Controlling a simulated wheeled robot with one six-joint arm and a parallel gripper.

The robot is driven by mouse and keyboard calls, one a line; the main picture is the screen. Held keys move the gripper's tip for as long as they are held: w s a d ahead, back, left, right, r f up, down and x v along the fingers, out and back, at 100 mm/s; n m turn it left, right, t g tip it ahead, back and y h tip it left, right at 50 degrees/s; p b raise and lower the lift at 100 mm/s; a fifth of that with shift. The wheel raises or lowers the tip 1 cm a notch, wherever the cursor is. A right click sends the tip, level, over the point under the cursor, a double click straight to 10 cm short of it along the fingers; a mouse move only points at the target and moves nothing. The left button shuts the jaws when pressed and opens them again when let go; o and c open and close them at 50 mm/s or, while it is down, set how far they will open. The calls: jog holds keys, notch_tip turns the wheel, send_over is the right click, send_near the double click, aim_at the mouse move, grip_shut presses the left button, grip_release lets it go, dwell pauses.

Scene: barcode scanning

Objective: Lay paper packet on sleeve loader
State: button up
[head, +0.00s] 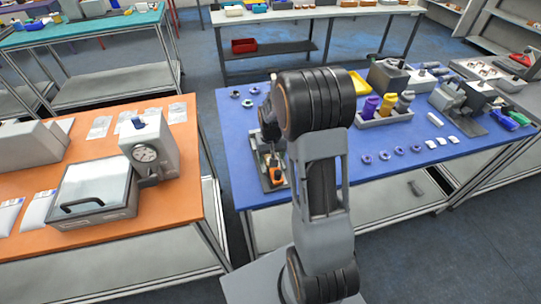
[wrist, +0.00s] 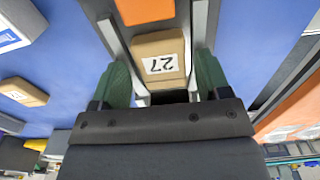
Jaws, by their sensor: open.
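A tan packet (wrist: 160,55) with a white label reading 27 (upside down) lies between two pale metal rails of a channel-like fixture (wrist: 112,38), which may be the sleeve loader. My gripper (wrist: 162,80) is open, its green-padded fingers on either side of the packet. A gap shows beside it; I cannot tell whether either pad touches. An orange block (wrist: 145,10) sits farther along the same channel. In the head view my arm covers most of the fixture (head: 265,172) on the blue table, and the packet cannot be made out.
Left, an orange table (head: 185,210) holds a dial device (head: 146,153) and a handled tray (head: 128,207). A floor gap separates the tables.

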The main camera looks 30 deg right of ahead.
jog(key=shift+s+f, duration=0.15)
jog(key=shift+f, duration=0.1)
notch_tip(320, 180, up, 14)
jog(key=s+a+r+n+t, duration=0.1)
jog(key=s+a, duration=0.3)
jog(key=s, duration=0.4)
jog(key=s+a+r+n+t, duration=0.1)
jog(key=s+a+r+t, duration=0.2)
jog(key=s+a, duration=0.2)
jog(key=s, duration=0.2)
jog(key=shift+s+a+r, duration=0.25)
jog(key=shift+s+r, duration=0.1)
jog(key=shift+s, duration=0.05)
